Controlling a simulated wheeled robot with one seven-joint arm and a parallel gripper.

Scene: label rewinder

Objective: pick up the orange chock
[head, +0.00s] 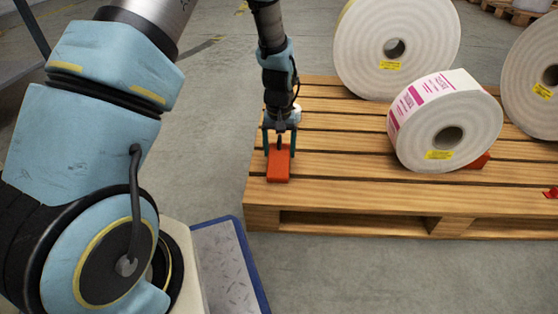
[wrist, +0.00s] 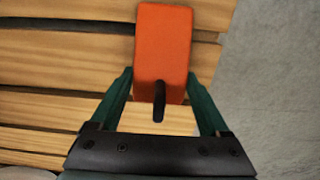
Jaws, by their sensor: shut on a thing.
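The orange chock (head: 278,165) is at the left end of the wooden pallet in the head view. In the wrist view the gripper's green fingers (wrist: 160,95) flank the chock. I cannot tell whether the chock touches the boards or is slightly above them.
The pallet (head: 340,190) carries large label rolls (head: 398,45), one with pink print (head: 450,125) and an orange-red piece (head: 480,161) beside it. Another roll (head: 535,80) stands at the right edge. Boards right of my gripper are bare. Grey floor (wrist: 285,80) lies beyond the pallet's edge.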

